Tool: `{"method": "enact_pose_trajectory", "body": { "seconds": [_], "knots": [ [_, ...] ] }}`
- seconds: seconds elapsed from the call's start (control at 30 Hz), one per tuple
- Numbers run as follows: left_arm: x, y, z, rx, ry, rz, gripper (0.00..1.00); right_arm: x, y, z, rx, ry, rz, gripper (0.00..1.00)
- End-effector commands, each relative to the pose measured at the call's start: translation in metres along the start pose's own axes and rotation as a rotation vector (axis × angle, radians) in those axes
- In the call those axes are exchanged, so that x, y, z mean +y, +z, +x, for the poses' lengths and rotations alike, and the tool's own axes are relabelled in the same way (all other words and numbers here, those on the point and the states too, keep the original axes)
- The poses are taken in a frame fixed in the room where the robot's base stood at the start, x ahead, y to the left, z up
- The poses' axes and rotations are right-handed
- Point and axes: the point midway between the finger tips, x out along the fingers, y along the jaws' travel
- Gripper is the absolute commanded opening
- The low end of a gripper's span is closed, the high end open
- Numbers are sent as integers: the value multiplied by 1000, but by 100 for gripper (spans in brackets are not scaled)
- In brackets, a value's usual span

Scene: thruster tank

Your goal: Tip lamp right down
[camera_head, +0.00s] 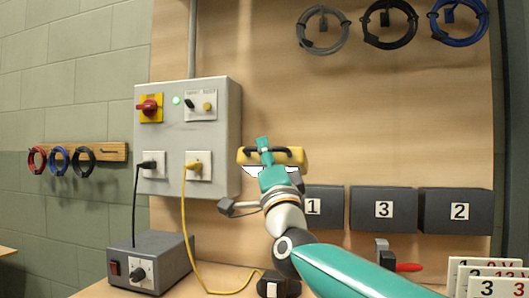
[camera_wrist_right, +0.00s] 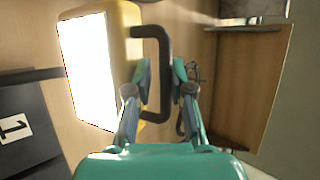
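The lamp (camera_head: 298,155) is a yellow work light on the wooden back panel, above and left of box 1. Its white lit face shows below the yellow housing and faces partly downward in the head view. In the right wrist view the yellow housing (camera_wrist_right: 127,45) and bright face (camera_wrist_right: 88,70) are at the left, with a black handle (camera_wrist_right: 153,31) beside them. My right gripper (camera_head: 264,147) is at the lamp and covers its middle. My left gripper is not in view.
A grey control box (camera_head: 220,130) with a red knob hangs left of the lamp. A yellow cable (camera_head: 184,240) drops from it to the bench. A grey power unit (camera_head: 150,262) stands below. Numbered boxes (camera_head: 384,230) line the panel at right; cable coils (camera_head: 389,42) hang above.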

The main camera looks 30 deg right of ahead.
Motion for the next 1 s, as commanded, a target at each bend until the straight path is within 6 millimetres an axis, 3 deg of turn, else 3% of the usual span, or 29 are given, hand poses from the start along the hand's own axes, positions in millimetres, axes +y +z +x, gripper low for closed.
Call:
{"method": "enact_pose_trajectory", "body": {
  "seconds": [0.27,0.47,1.0],
  "knots": [
    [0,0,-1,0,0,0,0,-2,-1,-1,2,-2,1,23],
    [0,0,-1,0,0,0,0,-2,-2,-16,2,-3,1,23],
    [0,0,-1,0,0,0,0,0,0,-104,0,-1,1,23]
  ]
}}
